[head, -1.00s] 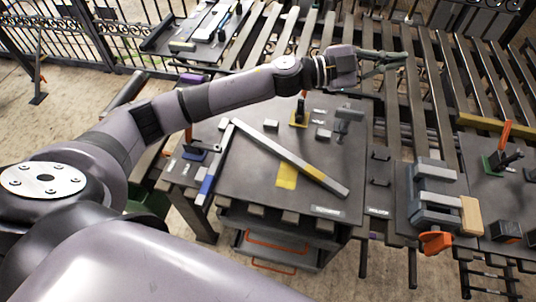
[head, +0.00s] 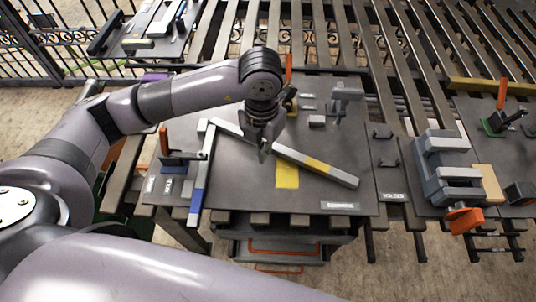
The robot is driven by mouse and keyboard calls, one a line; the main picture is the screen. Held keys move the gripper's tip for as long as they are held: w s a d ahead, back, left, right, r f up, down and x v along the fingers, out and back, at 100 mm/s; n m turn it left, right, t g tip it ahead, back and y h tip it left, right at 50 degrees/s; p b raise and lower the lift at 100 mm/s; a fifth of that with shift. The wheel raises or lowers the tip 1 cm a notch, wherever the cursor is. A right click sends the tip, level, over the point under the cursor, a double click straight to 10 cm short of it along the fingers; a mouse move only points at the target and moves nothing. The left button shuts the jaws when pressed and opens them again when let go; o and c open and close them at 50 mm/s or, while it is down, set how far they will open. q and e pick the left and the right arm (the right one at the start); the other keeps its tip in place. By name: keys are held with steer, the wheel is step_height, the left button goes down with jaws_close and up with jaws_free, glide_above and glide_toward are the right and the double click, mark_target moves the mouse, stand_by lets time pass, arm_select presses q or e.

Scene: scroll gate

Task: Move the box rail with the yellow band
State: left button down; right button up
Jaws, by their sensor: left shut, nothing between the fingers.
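The grey box rail with the yellow band (head: 320,167) lies diagonally on the dark work plate (head: 240,185), from upper left to lower right. Its yellow band sits toward the right end, near a yellow patch (head: 287,174) on the plate. My left gripper (head: 263,155) points down above the rail, left of the yellow band, and hides part of the rail. It is shut with nothing in it. I cannot tell how high it is above the rail. A second rail with a blue band (head: 200,180) lies to the left. My right gripper is not in view.
A grey vise with an orange handle (head: 446,170) stands at the right. Toggle clamps with orange handles stand at the left (head: 173,155) and far right (head: 498,115). Small grey blocks (head: 317,121) lie behind the rail. A slatted rack runs behind.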

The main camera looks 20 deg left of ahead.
mark_target(277, 149)
arm_select(q)
step_height(277, 149, down, 8)
steer(key=shift+s+f+p, duration=0.1)
steer(key=shift+s+p, duration=0.05)
steer(key=shift+p, duration=1)
steer(key=w, duration=0.1)
steer(key=w+p, duration=0.1)
steer(key=shift+w+d+f, duration=0.35)
steer(key=shift+w, duration=0.05)
steer(key=shift+w+d+f+p, duration=0.1)
steer(key=shift+w+p, duration=0.2)
steer(key=shift+w, duration=0.3)
steer(key=shift+w+d+f+b, duration=0.1)
steer(key=shift+w+f+b, duration=0.05)
steer(key=shift+w+b, duration=0.5)
steer(key=shift+w+d+f+b, duration=0.1)
steer(key=shift+w+b, duration=0.5)
steer(key=shift+w+r, duration=0.1)
steer(key=shift+w, duration=0.2)
steer(key=shift+w+r, duration=0.1)
steer(key=shift+w, duration=0.05)
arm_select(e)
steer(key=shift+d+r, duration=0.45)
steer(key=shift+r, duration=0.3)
